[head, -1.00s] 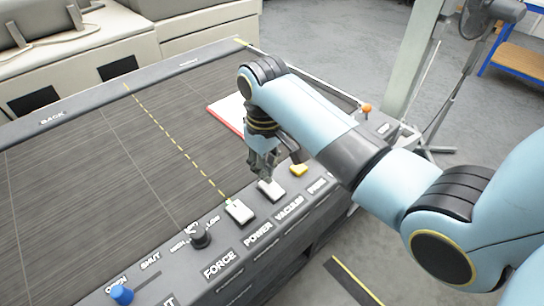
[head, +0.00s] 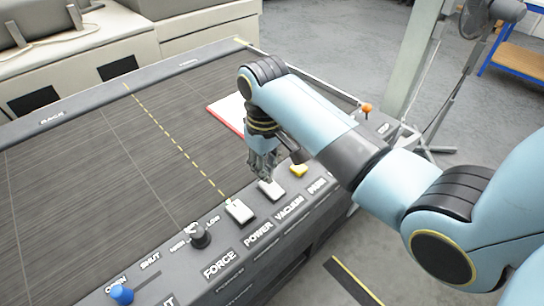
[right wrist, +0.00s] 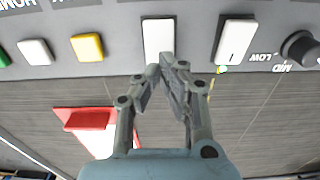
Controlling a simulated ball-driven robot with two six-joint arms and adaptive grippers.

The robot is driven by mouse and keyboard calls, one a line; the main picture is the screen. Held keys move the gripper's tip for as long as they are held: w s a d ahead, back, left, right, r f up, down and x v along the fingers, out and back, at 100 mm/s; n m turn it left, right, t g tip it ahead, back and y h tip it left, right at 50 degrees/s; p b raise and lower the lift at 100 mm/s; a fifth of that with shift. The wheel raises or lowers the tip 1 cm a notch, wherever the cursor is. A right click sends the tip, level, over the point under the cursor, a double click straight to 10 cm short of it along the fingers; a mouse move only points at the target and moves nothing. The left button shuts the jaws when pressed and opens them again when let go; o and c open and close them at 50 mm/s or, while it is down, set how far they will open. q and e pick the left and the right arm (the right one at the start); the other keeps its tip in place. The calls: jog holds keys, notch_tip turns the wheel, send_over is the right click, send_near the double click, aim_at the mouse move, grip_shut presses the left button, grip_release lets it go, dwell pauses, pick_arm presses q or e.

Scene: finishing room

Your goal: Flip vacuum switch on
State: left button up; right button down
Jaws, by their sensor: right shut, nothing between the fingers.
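The vacuum switch (head: 272,190) is a white rocker on the grey front panel, beside the VACUUM label. It also shows in the right wrist view (right wrist: 158,36), top centre. My right gripper (head: 263,176) points down at it, fingers shut and empty. In the right wrist view the fingertips (right wrist: 167,64) are together at the switch's lower edge in the picture, covering a little of it. I cannot tell whether they touch it. Which way the rocker is tilted is not clear. My left gripper is not in view.
The similar white power switch (head: 240,211) sits just left of it, then a black knob (head: 201,237) and a blue-capped lever (head: 122,294). A yellow button (head: 298,170) is close on the right. A red-and-white item (head: 227,112) lies on the dark bed behind. An orange-topped knob (head: 366,108) stands at the right.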

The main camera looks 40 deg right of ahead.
jog(key=shift+f+b, duration=0.5)
jog(key=shift+f, duration=0.75)
dwell(0.3)
notch_tip(320, 180, up, 3)
jog(key=p, duration=0.2)
jog(key=shift+p, duration=0.35)
jog(key=shift+r, duration=2.05)
